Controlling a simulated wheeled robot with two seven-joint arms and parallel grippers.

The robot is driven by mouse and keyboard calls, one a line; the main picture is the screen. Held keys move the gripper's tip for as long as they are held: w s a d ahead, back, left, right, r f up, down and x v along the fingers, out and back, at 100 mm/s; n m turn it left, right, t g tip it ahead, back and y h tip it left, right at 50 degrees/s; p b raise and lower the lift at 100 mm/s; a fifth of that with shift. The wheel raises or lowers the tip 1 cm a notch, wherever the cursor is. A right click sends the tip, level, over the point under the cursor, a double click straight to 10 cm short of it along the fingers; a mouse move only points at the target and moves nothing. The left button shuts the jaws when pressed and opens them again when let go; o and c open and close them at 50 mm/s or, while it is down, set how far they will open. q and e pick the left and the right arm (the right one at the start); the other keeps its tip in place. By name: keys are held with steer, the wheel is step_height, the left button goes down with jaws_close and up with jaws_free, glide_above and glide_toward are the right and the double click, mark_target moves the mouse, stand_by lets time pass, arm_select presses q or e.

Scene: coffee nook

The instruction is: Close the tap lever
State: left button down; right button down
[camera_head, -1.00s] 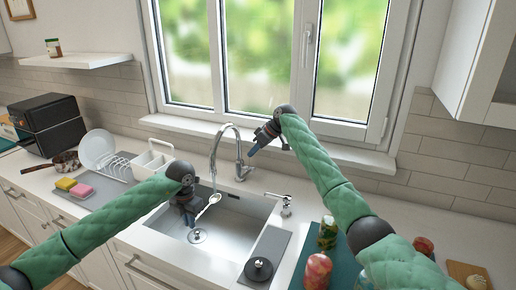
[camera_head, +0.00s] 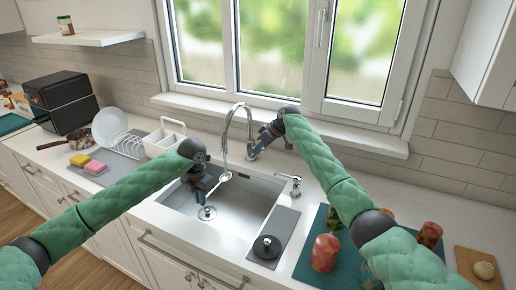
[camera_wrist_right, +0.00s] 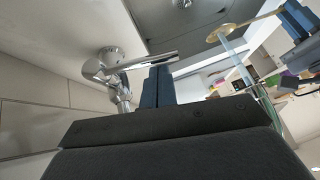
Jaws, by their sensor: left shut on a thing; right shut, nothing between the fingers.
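The chrome tap (camera_head: 228,122) arches over the sink, and a thin stream of water appears to fall from its spout. Its lever (camera_wrist_right: 150,61) shows in the right wrist view, sticking out sideways from the tap body towards my right gripper (camera_wrist_right: 158,86). My right gripper (camera_head: 254,154) is shut and empty, right beside the lever; whether they touch is unclear. My left gripper (camera_head: 203,192) is shut on a spoon (camera_head: 225,177) and holds it over the sink near the stream. The spoon's round end also shows in the right wrist view (camera_wrist_right: 222,33).
The sink basin (camera_head: 232,212) lies below both grippers. A soap dispenser (camera_head: 295,187) stands right of it, a black round stopper (camera_head: 266,247) in front. A white caddy (camera_head: 165,138) and dish rack (camera_head: 122,148) stand left. The window (camera_head: 290,60) is close behind the tap.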

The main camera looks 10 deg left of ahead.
steer(key=shift+f, duration=0.1)
arm_select(q)
steer(key=shift+d, duration=0.1)
arm_select(e)
steer(key=shift+s+f+n+t, duration=0.15)
steer(key=shift+s+f+t, duration=0.15)
steer(key=shift+f, duration=0.2)
steer(key=shift+s+f+n+t, duration=0.15)
steer(key=shift+s+f+t, duration=0.15)
steer(key=shift+f, duration=0.15)
steer(key=d+r, duration=0.5)
steer(key=r, duration=0.7)
steer(key=shift+s+r, duration=0.2)
steer(key=shift+r, duration=0.15)
